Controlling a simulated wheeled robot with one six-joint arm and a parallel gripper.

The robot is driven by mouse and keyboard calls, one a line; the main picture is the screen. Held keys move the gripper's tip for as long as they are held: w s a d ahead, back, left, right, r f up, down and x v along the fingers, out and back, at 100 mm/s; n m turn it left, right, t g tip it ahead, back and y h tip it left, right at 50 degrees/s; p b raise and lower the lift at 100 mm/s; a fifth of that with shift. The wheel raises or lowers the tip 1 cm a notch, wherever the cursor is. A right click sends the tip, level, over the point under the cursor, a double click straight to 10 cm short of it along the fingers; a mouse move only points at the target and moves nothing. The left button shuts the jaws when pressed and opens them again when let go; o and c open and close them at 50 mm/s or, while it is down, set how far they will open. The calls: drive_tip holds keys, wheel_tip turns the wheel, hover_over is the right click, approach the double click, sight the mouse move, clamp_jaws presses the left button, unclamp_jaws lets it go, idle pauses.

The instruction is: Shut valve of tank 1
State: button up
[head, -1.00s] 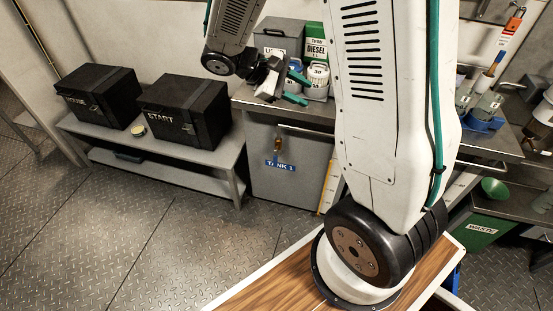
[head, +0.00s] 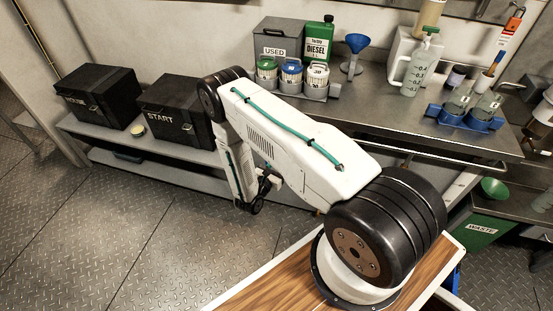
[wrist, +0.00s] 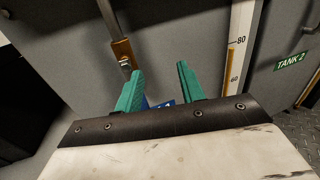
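In the wrist view, a brass valve fitting (wrist: 123,52) hangs under a grey metal bar on the grey tank front (wrist: 185,35). The blue tank 1 label (wrist: 165,104) shows only in part between and behind my fingers. My gripper (wrist: 160,70) is open, with two green fingers apart and nothing between them. The valve appears just beyond and left of the left fingertip; I cannot tell whether they touch. In the head view my arm hides the valve, the tank 1 label and the fingers.
A level gauge (wrist: 238,60) stands right of the fingers, with a green tank 2 label (wrist: 292,61) farther right. Above, the counter (head: 370,110) holds cans, a blue funnel (head: 354,50) and a jug (head: 417,68). Black boxes (head: 100,95) sit on a low bench at left.

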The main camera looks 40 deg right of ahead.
wheel_tip(320, 180, down, 5)
drive_tip(key=w+a+n+t+y, duration=0.2)
drive_tip(key=n+t, duration=0.1)
drive_tip(key=t, duration=0.1)
drive_tip(key=x, duration=0.7)
drive_tip(key=shift+w+f, duration=0.25)
drive_tip(key=shift+w, duration=0.1)
drive_tip(key=shift+a, duration=0.1)
clamp_jaws()
